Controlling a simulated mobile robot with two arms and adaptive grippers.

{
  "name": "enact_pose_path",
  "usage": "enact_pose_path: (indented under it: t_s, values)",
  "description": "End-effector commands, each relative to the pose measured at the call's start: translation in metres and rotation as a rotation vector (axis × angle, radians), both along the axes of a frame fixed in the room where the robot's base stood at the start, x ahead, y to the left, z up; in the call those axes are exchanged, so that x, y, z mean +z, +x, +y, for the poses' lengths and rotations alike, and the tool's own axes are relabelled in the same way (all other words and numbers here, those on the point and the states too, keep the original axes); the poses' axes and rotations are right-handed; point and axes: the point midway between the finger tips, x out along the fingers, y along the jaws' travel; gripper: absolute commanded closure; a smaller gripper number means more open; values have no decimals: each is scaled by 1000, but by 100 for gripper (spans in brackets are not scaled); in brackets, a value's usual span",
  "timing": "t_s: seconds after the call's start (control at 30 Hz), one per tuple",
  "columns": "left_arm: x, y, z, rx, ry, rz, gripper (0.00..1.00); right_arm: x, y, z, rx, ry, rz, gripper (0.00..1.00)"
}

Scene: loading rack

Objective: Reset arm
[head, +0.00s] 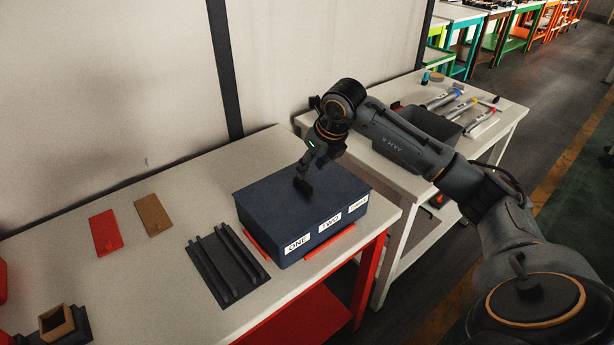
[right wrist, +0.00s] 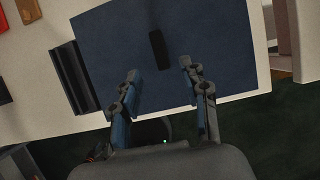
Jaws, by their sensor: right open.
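My right arm reaches in from the right in the head view. Its gripper (head: 303,178) hangs over the top of a dark blue box labelled ONE, TWO and a third partly unclear word (head: 290,205). In the right wrist view the two fingers of the right gripper (right wrist: 160,78) are spread apart with nothing held between them. The blue box top (right wrist: 205,50) lies beyond them, with a short black bar or handle (right wrist: 158,49) on it. I cannot tell the exact gap between fingers and box. My left gripper is not in view.
A black ribbed rack (head: 228,266) lies left of the box on the white table (head: 165,225). A red plate (head: 105,232) and a brown plate (head: 152,214) lie farther left. A second table with a grey bin (head: 440,122) and several tools stands behind the right arm.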

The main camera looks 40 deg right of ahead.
Motion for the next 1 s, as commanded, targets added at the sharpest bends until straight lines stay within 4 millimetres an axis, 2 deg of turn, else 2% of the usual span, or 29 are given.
enact_pose_path:
  t_s: [0.1, 0.3, 0.53, 0.63, 0.67, 0.77, 0.83, 0.93, 1.0]
  values:
    - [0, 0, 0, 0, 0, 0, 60, 20, -8, -1, -1, -2, -2, 55]
    - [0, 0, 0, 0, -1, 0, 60, 36, -15, -1, 0, 0, 0, 55]
    - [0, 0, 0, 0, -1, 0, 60, 38, -16, 1, 3, 5, 0, 55]
    - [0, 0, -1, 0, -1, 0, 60, 32, -14, 19, 41, 51, -15, 55]
    - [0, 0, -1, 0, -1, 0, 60, 29, -13, 30, 62, 81, -25, 55]
    - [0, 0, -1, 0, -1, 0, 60, 20, -11, 85, 157, 237, -74, 55]
    - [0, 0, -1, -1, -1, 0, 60, 19, -13, 136, 230, 404, -125, 55]
    - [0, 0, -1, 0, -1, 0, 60, 32, -25, 212, 299, 706, -209, 55]
    - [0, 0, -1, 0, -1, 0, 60, 55, -37, 255, 300, 953, -273, 55]
